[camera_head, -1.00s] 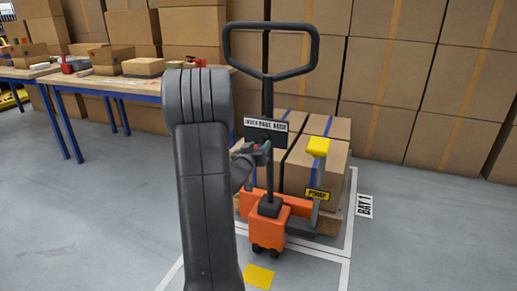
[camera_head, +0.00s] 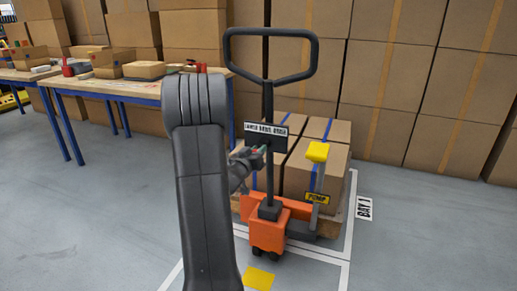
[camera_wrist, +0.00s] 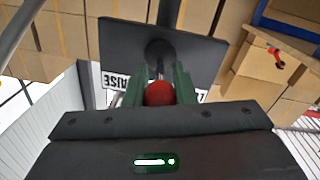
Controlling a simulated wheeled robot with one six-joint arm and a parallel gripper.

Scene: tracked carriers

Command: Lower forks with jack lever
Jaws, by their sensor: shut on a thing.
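The orange pallet jack (camera_head: 267,236) stands upright with a black loop handle (camera_head: 314,55). A dark plate (camera_head: 272,142) on its column carries a white label, its words only partly readable. The jack lever's red ball knob (camera_wrist: 159,93) shows in the wrist view, in front of the plate (camera_wrist: 120,45). My gripper (camera_wrist: 158,90) is shut on the knob, with a green finger on each side. In the head view my gripper (camera_head: 255,158) is at the plate's lower left, partly hidden by my arm. The forks are hidden under the load.
Boxes with blue straps (camera_head: 318,175) sit on a pallet behind the jack. A yellow pedal (camera_head: 317,152) labelled PUMP stands to the right. A workbench (camera_head: 100,84) is at the left, and stacked cartons (camera_head: 390,100) line the back. Floor at right is clear.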

